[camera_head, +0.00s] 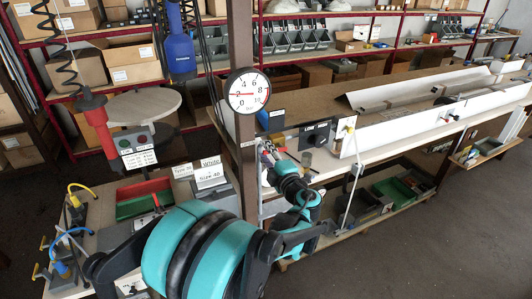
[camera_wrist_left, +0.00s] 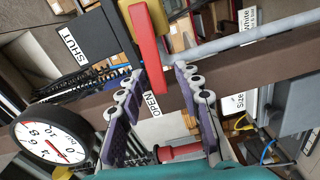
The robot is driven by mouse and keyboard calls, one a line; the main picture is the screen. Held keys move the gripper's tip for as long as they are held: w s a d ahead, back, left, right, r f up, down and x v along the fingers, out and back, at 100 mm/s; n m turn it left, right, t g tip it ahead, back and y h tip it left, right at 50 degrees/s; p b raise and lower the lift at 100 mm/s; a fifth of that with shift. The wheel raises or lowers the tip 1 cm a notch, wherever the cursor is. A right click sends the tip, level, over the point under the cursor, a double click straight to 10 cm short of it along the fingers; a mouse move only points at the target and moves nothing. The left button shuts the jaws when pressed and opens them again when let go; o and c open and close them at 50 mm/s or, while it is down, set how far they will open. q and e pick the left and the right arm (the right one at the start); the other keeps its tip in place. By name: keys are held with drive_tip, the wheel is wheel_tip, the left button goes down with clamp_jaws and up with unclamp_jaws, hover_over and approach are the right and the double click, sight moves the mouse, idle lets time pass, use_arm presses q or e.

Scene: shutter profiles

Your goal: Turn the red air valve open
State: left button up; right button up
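The red valve handle (camera_wrist_left: 148,45) is a flat bar in the left wrist view, running from the top down between my left fingertips. A yellow part (camera_wrist_left: 116,4) shows beside its upper end. The handle's lower end overlaps the view of the OPEN label (camera_wrist_left: 152,105); the SHUT label (camera_wrist_left: 85,40) is up and left. My left gripper (camera_wrist_left: 161,70) is open, with a purple-padded finger on each side of the handle's end; I cannot tell whether they touch it. In the head view the left gripper (camera_head: 268,156) is small, beside the brown post. My right gripper is not in view.
A round gauge (camera_head: 248,91) hangs on the brown post (camera_head: 241,35), its red needle lying roughly level. A grey pipe (camera_wrist_left: 240,36) runs close to the handle. A red hanging tool (camera_head: 96,115) is at left. The long workbench (camera_head: 345,165) extends to the right.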

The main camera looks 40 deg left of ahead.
use_arm(q)
drive_tip(key=shift+d, duration=0.1)
drive_tip(key=v, duration=1.2)
